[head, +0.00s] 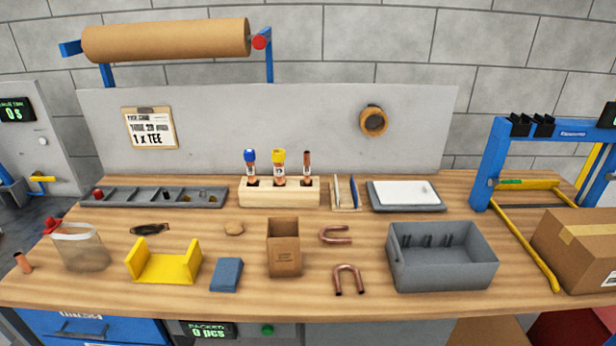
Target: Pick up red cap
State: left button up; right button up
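A small red piece (98,193), which looks like a red cap, sits in the leftmost compartment of the grey divided tray (150,206) at the back left of the bench. Another red object (52,226) shows at the left edge of the bench; its shape is hard to tell. A wooden block (282,195) holds three upright copper tubes. One has a blue cap (249,156), one a yellow cap (279,156), and the right tube (307,165) has a bare copper top. Neither of my grippers is in view.
A clear bag (80,248), yellow cradle (165,268), blue block (227,275), cardboard box (284,250), copper U-bends (348,279) and grey bin (442,271) stand along the front. A blue frame (492,165) and carton (580,250) fill the right.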

aim_at(98, 194)
jog(key=u, duration=1.25)
jog(key=i+j, duration=0.15)
jog(key=j, duration=0.25)
jog(key=i+j, duration=0.15)
jog(key=j, duration=0.25)
